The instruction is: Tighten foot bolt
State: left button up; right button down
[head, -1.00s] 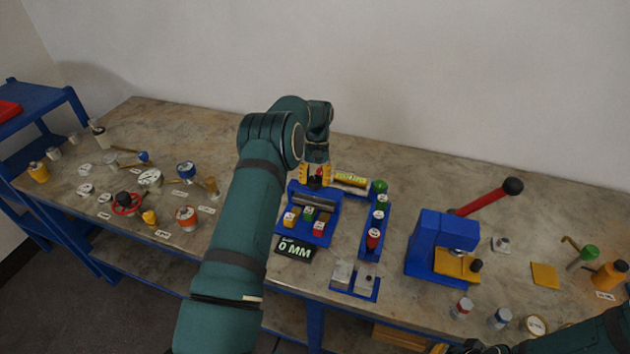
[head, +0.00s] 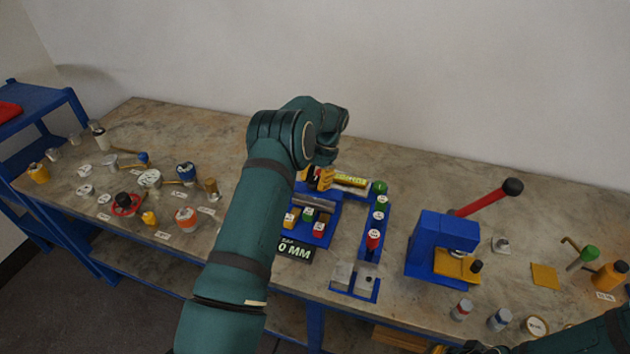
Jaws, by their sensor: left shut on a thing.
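My left gripper (head: 318,179), with yellow fingers, points down at the back of a blue fixture (head: 329,226). It is shut on what seems to be the foot bolt there; the fingers and wrist hide the bolt, so how far it is seated cannot be told. The fixture carries a grey cylinder (head: 315,203) lying across it and small orange, green and red labelled blocks in front. A black display (head: 294,249) at its front edge reads "0 MM", partly covered by my left arm. My right arm shows at the lower right; its gripper is not clearly visible.
A blue rack (head: 363,246) with green and red capped pieces stands right of the fixture. Beyond it is a blue press (head: 428,243) with a long red lever (head: 488,197). Gauges and valves (head: 186,217) crowd the left side. The table's back strip is mostly clear.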

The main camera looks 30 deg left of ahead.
pick_arm(q)
jog(key=shift+s+d+f, duration=0.1)
jog(key=shift+f, duration=0.05)
jog(key=o, duration=1.2)
jog(key=v, duration=1.2)
